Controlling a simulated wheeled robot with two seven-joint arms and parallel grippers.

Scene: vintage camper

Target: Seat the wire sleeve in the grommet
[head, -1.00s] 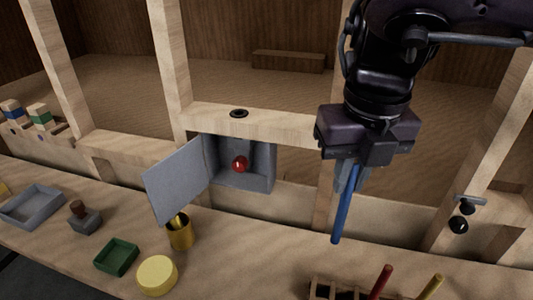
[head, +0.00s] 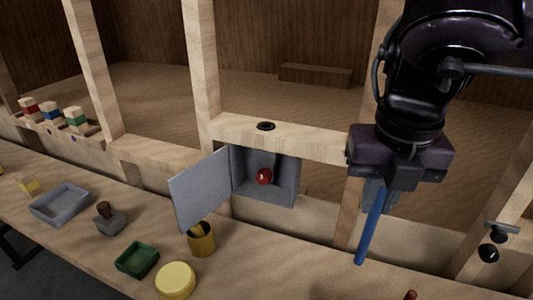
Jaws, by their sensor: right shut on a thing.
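My right gripper (head: 381,190) is shut on a long blue sleeve (head: 371,232), which hangs down from the fingers, slightly tilted, in the head view. The grommet (head: 266,126) is a dark ring in the top face of the wooden cross rail (head: 306,138), left of the gripper. The sleeve is apart from the grommet, to its right, with its lower end in front of the rail and over the bench. My left gripper is not in view.
Below the rail is a grey box (head: 287,185) with its door (head: 200,188) swung open and a red ball (head: 264,176) inside. The bench (head: 230,275) holds a brass cup (head: 201,240), yellow lid (head: 175,280), green tray (head: 137,260), stamp (head: 109,219) and grey tray (head: 61,204). Wooden posts rise beside the rail.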

